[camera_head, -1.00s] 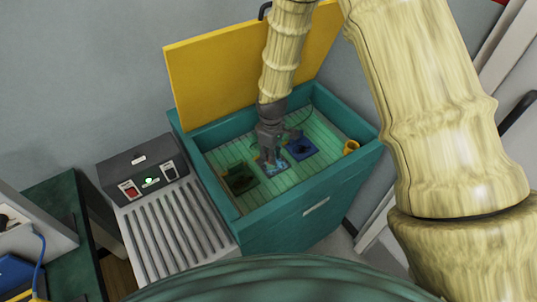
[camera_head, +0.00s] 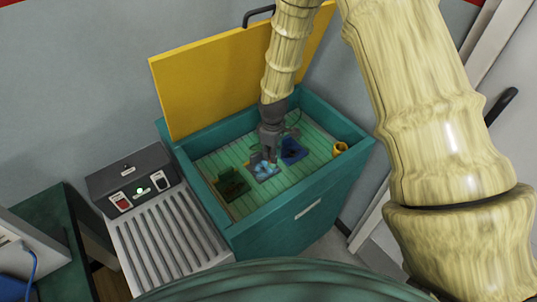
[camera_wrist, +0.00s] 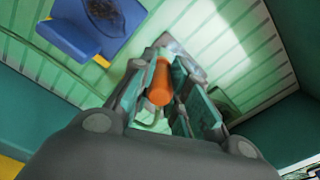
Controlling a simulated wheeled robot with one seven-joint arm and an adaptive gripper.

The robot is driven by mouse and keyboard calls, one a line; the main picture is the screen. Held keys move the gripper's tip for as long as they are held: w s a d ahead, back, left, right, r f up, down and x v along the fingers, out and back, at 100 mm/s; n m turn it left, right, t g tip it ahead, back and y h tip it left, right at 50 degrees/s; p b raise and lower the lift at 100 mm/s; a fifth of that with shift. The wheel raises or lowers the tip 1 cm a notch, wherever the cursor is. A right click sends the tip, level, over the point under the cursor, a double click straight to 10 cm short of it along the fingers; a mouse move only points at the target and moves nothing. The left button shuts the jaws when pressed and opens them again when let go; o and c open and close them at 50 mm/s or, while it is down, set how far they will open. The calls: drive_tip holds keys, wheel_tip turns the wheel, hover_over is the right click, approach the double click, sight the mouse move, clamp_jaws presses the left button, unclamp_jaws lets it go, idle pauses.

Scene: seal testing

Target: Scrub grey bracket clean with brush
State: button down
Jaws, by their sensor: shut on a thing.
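My gripper (camera_head: 271,151) is inside the teal tub and points down. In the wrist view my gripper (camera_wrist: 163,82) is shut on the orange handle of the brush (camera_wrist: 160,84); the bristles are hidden. The grey bracket (camera_head: 255,157) lies on the slatted tub floor just below my gripper, with pale blue, foam-like patches on its base. Part of it shows beyond the fingers in the wrist view (camera_wrist: 176,46). Whether the brush touches it I cannot tell.
A blue bracket (camera_head: 294,152) with a dark patch lies right of the grey one, and a green bracket (camera_head: 231,187) lies left. A yellow cup (camera_head: 340,149) is at the tub's right. The tub's teal walls (camera_head: 300,205) surround my gripper; its yellow lid (camera_head: 215,80) stands open behind.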

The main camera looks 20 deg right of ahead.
sight(265, 170)
drive_tip(key=shift+a, duration=0.1)
drive_tip(key=shift+s+a+r+p, duration=0.1)
drive_tip(key=shift+s+a+p, duration=0.1)
drive_tip(key=shift+a, duration=0.4)
drive_tip(key=shift+s+a+r+p, duration=0.1)
drive_tip(key=shift+s+a, duration=0.1)
drive_tip(key=shift+a, duration=0.4)
drive_tip(key=shift+s+a, duration=0.1)
drive_tip(key=shift+a, duration=0.05)
drive_tip(key=shift+a, duration=0.1)
drive_tip(key=shift+s+a+f, duration=0.1)
drive_tip(key=shift+s+a, duration=0.15)
drive_tip(key=shift+a, duration=0.4)
drive_tip(key=shift+s+a+f, duration=0.1)
drive_tip(key=shift+s+a, duration=0.15)
drive_tip(key=shift+a, duration=0.35)
drive_tip(key=shift+w+d, duration=0.25)
drive_tip(key=shift+d, duration=0.5)
drive_tip(key=shift+w+d, duration=0.25)
drive_tip(key=shift+d, duration=0.5)
